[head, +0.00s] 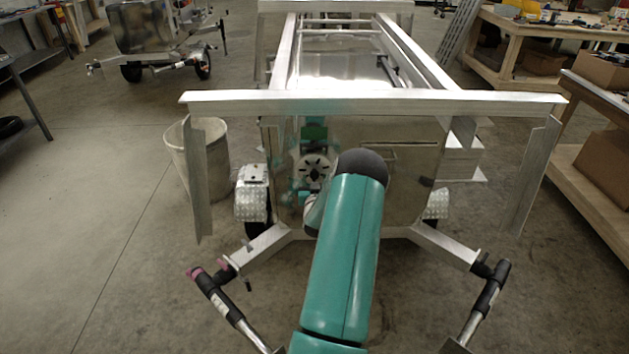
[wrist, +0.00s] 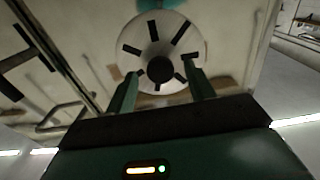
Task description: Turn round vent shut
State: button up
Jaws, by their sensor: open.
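The round vent (head: 314,168) is a pale disc with dark radial slots, set on the shiny front panel of the trailer (head: 405,195). In the wrist view the vent (wrist: 185,52) shows at top centre, with a dark round knob (wrist: 160,70) at its middle. Several of its slots look dark and open. My gripper (wrist: 161,80) is open, with one green finger on each side of the knob. I cannot tell whether the fingers touch the vent. In the head view my arm covers the area right of the vent, and my gripper cannot be made out clearly.
An aluminium frame bar (head: 375,102) crosses above the panel, with posts hanging at both ends. A grey bin (head: 199,160) stands left of the trailer. Workbenches (head: 535,45) stand at the right. The floor at the left (head: 80,190) is clear.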

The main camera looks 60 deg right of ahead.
jog(key=shift+w+d, duration=0.2)
jog(key=shift+d, duration=0.15)
jog(key=c, duration=1)
jog(key=shift+m, duration=0.4)
jog(key=m, duration=0.3)
jog(key=shift+a+m, duration=0.1)
jog(key=shift+m, duration=2.4)
jog(key=shift+o, duration=0.2)
